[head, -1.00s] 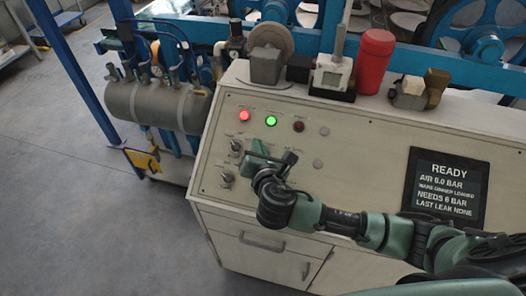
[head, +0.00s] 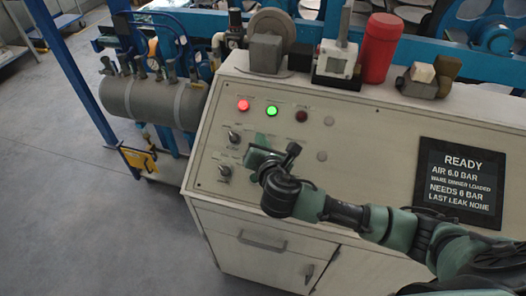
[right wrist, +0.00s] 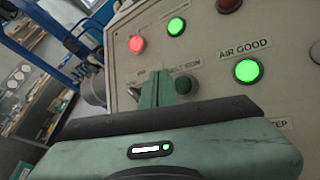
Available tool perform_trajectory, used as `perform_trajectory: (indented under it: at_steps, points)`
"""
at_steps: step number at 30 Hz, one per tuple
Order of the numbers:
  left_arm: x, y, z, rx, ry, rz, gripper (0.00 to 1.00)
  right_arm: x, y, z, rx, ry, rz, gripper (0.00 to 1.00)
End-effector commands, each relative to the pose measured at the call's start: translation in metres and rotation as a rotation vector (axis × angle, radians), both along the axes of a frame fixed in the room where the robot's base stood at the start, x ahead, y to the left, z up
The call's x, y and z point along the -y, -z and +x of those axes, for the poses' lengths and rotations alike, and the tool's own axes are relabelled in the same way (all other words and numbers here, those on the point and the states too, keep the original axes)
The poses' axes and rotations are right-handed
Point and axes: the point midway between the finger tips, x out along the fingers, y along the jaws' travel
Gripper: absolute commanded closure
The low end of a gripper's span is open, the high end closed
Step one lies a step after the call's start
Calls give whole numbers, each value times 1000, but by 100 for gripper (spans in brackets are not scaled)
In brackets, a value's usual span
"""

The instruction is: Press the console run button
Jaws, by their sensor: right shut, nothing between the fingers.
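The console (head: 350,140) has a sloped cream panel with a lit red round light or button (head: 243,105), a lit green one (head: 271,110) and a dark red one (head: 301,116) in a row. The right wrist view also shows a lit green round light or button (right wrist: 247,71) under the label AIR GOOD; my gripper and wrist hide it in the head view. I cannot read which one is the run button. My right gripper (head: 262,141) is shut and empty, close over the panel below the row. Contact cannot be told. My left gripper is not in view.
Two selector switches (head: 233,137) sit at the panel's left. A black display (head: 459,183) reads READY, AIR 6.0 BAR. A red cylinder (head: 380,48) and small fittings stand on the console's top ledge. A grey tank (head: 152,101) is at left. Floor is clear at lower left.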

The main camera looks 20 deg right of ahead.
Motion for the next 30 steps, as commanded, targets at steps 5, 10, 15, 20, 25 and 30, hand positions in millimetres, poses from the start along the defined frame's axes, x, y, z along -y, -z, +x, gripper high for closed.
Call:
perform_trajectory:
  at_steps: [5,10,15,20,25,30]
  points:
    - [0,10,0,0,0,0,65,6,17,8,-1,2,0,100]
    - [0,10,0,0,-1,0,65,7,18,10,0,0,1,100]
    - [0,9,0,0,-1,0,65,7,18,10,0,0,1,100]
    - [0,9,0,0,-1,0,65,6,18,10,0,1,1,100]
    - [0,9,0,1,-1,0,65,6,18,10,0,1,1,100]
    - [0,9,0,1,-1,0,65,6,18,9,-1,1,1,100]
